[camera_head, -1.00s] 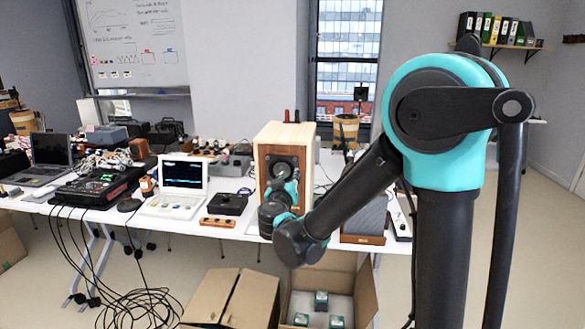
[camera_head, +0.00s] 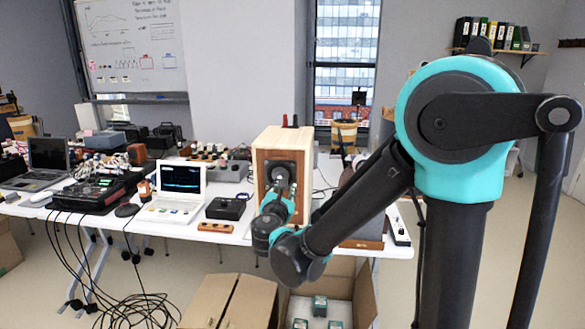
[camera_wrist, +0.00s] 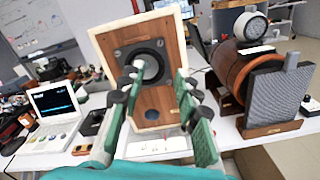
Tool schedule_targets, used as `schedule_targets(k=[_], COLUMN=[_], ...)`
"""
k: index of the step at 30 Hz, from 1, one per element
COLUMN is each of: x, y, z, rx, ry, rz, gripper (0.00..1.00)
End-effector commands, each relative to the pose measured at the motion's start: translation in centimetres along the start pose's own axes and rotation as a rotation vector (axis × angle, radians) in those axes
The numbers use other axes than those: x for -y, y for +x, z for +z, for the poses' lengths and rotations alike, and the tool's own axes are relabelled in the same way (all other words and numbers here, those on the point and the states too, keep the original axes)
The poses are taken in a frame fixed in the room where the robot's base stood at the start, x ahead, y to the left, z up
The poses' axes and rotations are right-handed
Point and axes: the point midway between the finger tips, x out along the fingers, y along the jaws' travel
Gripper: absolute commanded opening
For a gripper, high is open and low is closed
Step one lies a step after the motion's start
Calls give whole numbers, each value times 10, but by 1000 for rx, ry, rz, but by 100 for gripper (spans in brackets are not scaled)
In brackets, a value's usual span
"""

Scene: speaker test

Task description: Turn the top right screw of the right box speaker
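A wooden box speaker (camera_wrist: 150,60) with a pale cabinet and brown front fills the middle of the wrist view. It has a dark driver on a square dark plate, with a port hole below. In the head view the box speaker (camera_head: 283,150) stands on the white table. My gripper (camera_wrist: 158,80) is in front of it, its green-padded fingers apart on either side of the driver in the picture. I see nothing held. A pale rounded piece shows at the driver's centre. Contact with the speaker cannot be told.
Right of the speaker are a brown drum-like object (camera_wrist: 238,72) and a grey grille panel (camera_wrist: 278,98) on a wooden base. A white laptop (camera_head: 180,186) and a black box (camera_head: 226,208) stand left. An open carton (camera_head: 365,296) is on the floor below the table.

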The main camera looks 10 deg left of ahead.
Motion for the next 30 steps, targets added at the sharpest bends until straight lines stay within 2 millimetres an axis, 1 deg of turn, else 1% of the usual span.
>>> schedule_targets(k=[1, 3, 6, 10, 14, 17, 20, 30], x=[0, 0, 0, 0, 0, 1, 2, 1], y=[-2, -4, -6, -8, -2, 10, 28, 95], z=[0, 0, 0, 0, 0, 1, 1, 1], rx=[0, 0, 0, 0, 0, 1, 1, 1], ry=[-93, -225, -367, -468, -493, -492, -492, -490], rz=[1, 1, 1, 0, -1, -3, -4, -3], gripper=[33, 33, 33, 33, 33, 33, 33, 33])
